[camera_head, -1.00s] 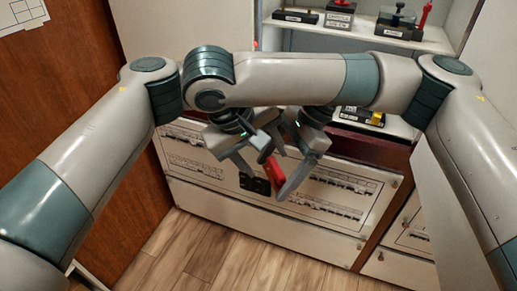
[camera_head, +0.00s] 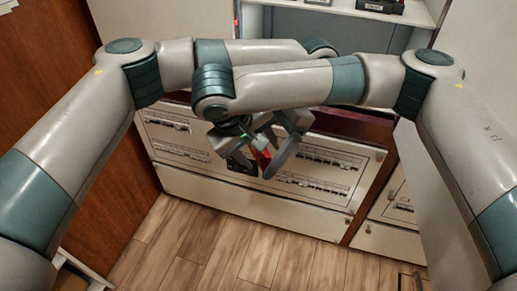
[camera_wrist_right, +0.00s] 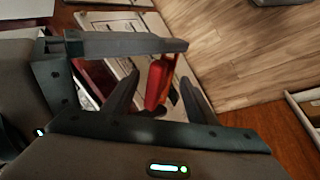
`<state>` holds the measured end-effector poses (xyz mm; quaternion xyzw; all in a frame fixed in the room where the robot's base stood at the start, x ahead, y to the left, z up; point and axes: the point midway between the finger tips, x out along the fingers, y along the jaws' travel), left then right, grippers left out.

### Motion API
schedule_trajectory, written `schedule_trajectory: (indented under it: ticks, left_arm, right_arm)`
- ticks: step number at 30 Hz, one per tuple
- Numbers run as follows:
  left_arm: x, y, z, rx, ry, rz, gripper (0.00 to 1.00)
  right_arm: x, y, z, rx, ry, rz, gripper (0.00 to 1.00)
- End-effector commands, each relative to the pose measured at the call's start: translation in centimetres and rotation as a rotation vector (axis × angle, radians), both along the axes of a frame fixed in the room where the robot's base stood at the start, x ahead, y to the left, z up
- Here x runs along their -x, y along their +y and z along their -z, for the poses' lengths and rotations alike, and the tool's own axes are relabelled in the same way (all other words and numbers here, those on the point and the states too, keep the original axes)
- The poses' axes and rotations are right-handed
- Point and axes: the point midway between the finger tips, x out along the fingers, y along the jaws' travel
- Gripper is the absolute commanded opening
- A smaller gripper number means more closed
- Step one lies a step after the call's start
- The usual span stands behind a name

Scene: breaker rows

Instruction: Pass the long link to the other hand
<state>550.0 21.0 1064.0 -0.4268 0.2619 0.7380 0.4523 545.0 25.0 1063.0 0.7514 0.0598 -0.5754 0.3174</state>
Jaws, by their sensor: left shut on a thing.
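The long link (camera_wrist_right: 158,82) is red and seen partly; in the head view its red part (camera_head: 262,158) shows between my two grippers. My left gripper (camera_head: 270,170) is shut on it, and a long grey finger of it crosses the top of the right wrist view (camera_wrist_right: 130,45). My right gripper (camera_head: 254,148) is open, with its fingers (camera_wrist_right: 160,85) on either side of the link and visible gaps. The rest of the link is hidden by the fingers. My right forearm hides much of my left wrist.
A breaker panel (camera_head: 325,172) with rows of switches stands behind and below the grippers. A shelf (camera_head: 390,14) with dark items is at the top right. A wooden wall is at the left; the wood floor (camera_head: 230,250) in front is clear.

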Motion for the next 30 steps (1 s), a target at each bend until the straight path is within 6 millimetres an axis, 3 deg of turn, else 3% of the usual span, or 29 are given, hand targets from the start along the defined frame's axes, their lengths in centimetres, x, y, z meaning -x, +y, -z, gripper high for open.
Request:
schedule_trajectory:
  ticks: [1, 5, 6, 7, 8, 20, 30]
  left_arm:
    - [0.0, 0.0, 0.0, 0.0, 0.0, 0.0, 0.58]
    - [0.0, 0.0, 0.0, 0.0, 0.0, 0.0, 0.58]
    - [0.0, 0.0, 0.0, 0.0, 0.0, 0.0, 0.58]
    - [0.0, 0.0, 0.0, 0.0, 0.0, 0.0, 0.93]
    - [0.0, 0.0, 0.0, 0.0, 0.0, 0.0, 1.0]
    - [-0.1, -0.2, -0.4, 0.0, -0.001, 0.0, 1.0]
    - [-1.0, -1.8, -3.5, -0.002, -0.003, 0.0, 1.0]
  right_arm:
    - [0.0, 0.0, 0.0, 0.0, 0.0, 0.0, 0.39]
    - [0.0, 0.0, 0.0, 0.0, 0.0, 0.0, 0.08]
    - [0.0, 0.0, 0.0, 0.0, 0.0, 0.0, 0.05]
    - [0.0, 0.0, -0.1, 0.0, -0.001, 0.0, 0.0]
    - [0.0, 0.0, -0.1, 0.0, -0.001, 0.0, 0.0]
    - [0.0, 0.0, -0.1, 0.0, -0.001, 0.0, 0.0]
    - [0.0, 0.0, -0.1, 0.0, -0.001, 0.0, 0.0]
